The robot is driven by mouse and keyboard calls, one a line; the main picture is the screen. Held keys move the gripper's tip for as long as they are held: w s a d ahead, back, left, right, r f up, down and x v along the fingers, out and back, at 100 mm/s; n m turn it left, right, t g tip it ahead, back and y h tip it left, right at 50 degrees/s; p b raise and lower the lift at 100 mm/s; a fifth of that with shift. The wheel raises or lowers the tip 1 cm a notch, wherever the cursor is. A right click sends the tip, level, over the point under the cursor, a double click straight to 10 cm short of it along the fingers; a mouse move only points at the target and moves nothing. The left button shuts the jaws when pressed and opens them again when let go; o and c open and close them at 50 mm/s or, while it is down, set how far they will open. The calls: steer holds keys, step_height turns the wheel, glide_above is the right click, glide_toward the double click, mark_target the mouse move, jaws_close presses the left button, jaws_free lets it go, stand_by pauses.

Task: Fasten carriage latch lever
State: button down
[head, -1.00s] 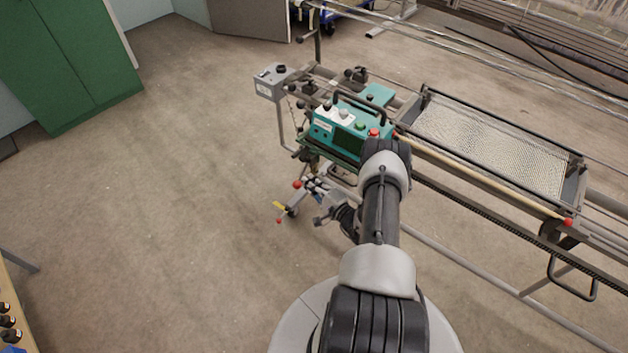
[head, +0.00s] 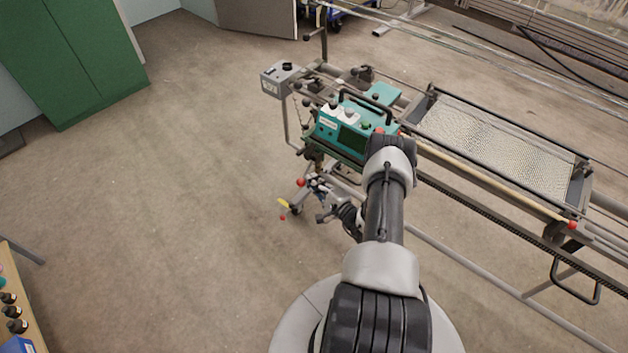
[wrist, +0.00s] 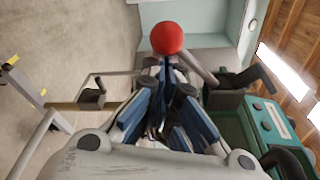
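A red ball knob (wrist: 167,38), which I take to be on the latch lever, sits just beyond my fingertips in the wrist view. It also shows in the head view (head: 300,182), low at the left end of the carriage (head: 345,135). My gripper (head: 318,184) is right beside the knob, on its right. In the wrist view the blue-padded fingers of my gripper (wrist: 168,90) reach up toward the knob. The knob's stem is mostly hidden behind the fingers, and I cannot tell whether they touch it or how far apart they are.
A grey control box (head: 280,80) stands out at the carriage's upper left. A mesh-covered frame (head: 495,140) and long rails extend to the right. A yellow-marked foot (head: 284,203) is near the floor below the knob. The floor at left is open, before a green cabinet (head: 75,60).

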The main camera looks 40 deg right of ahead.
steer(key=shift+s+a+r+m+g+y+p, duration=0.15)
steer(key=shift+a+r+m+p, duration=0.25)
steer(key=shift+a+r+m, duration=0.45)
steer(key=shift+s+a+r+m+g+y+p, duration=0.1)
steer(key=shift+a+r+m+g+y+p, duration=0.15)
steer(key=shift+a+r+m+p, duration=0.6)
steer(key=shift+s+a+r+m+g+y, duration=0.15)
steer(key=shift+r+m, duration=0.3)
steer(key=shift+m, duration=0.75)
steer(key=shift+w, duration=0.1)
step_height(320, 180, down, 4)
steer(key=d+b, duration=0.2)
steer(key=b, duration=0.3)
steer(key=s+r+p, duration=0.2)
steer(key=s+p, duration=0.1)
steer(key=s, duration=0.6)
steer(key=shift+d+r, duration=0.15)
steer(key=shift+r, duration=0.15)
